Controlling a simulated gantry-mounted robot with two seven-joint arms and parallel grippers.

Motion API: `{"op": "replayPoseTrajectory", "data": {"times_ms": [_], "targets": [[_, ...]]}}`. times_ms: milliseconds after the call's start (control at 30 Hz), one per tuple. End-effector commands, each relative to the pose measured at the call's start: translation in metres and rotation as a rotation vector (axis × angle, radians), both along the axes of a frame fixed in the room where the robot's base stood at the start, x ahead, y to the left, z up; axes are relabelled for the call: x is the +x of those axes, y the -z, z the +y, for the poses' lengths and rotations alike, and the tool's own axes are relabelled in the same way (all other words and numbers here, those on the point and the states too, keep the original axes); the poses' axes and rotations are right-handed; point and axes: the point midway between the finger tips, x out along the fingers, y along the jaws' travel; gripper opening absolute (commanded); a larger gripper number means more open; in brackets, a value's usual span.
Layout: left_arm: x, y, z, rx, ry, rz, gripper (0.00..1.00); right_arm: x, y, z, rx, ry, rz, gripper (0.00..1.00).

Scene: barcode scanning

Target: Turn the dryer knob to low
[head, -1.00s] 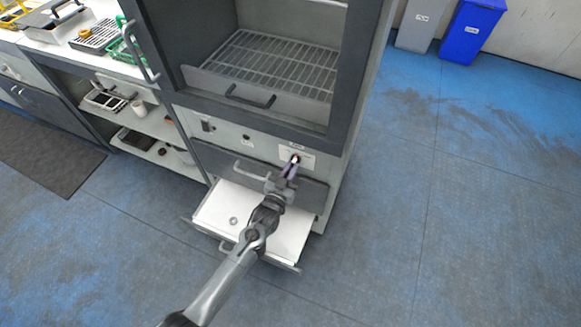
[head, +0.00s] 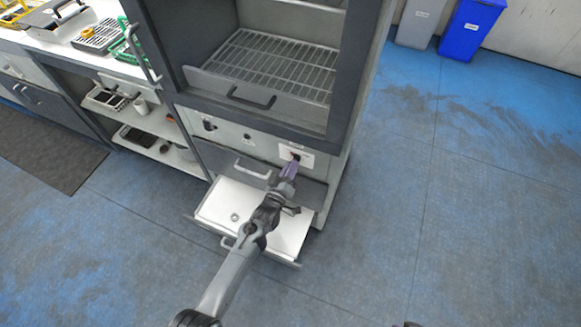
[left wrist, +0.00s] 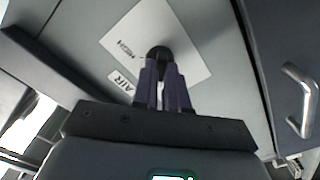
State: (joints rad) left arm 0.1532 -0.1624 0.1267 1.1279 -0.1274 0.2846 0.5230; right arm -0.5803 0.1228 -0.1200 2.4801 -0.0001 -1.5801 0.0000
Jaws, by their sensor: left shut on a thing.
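The dryer (head: 225,130) is a grey cabinet with a wire-rack chamber. Its knob (head: 296,156) sits on a white label plate on the lower front panel, at the right. In the left wrist view the dark knob (left wrist: 159,53) shows on the white plate (left wrist: 186,38), where the word HIGH can be read; a LOW mark cannot be made out. My left gripper (head: 288,171) reaches up to the knob, and its purple fingers (left wrist: 163,72) are closed around it, covering part of it.
Below the panel is a drawer with a handle (head: 252,170), and under it a pulled-out white tray (head: 225,205) beneath my left arm. A bench with open shelves (head: 150,140) stands to the left. Bins (head: 470,28) stand at the back right. The floor to the right is clear.

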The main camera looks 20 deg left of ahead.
Motion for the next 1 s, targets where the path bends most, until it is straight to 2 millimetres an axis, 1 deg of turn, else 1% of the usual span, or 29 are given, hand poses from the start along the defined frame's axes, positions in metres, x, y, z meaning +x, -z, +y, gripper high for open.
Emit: {"op": "replayPoseTrajectory", "data": {"times_ms": [200,667,700,833,1000], "targets": [[0.0003,-0.0007,-0.0003,-0.052,0.000,0.000,0.00,0.0001,-0.0019,0.0004,0.001,0.001,0.000,0.00],[0.0003,-0.0005,-0.0002,-0.064,0.000,0.000,0.00,0.0002,-0.0021,0.0012,0.005,0.004,0.000,0.00],[0.0003,-0.0005,-0.0002,-0.064,0.000,0.000,0.17,0.0002,-0.0021,0.0012,0.005,0.004,0.000,0.00],[0.0003,-0.0004,-0.0002,-0.063,0.000,0.000,0.37,0.0001,-0.0020,0.0012,0.005,0.003,0.000,0.00],[0.0002,-0.0003,-0.0002,-0.062,0.000,0.001,0.38,0.0002,-0.0020,0.0011,0.004,0.003,0.000,0.00]]}}
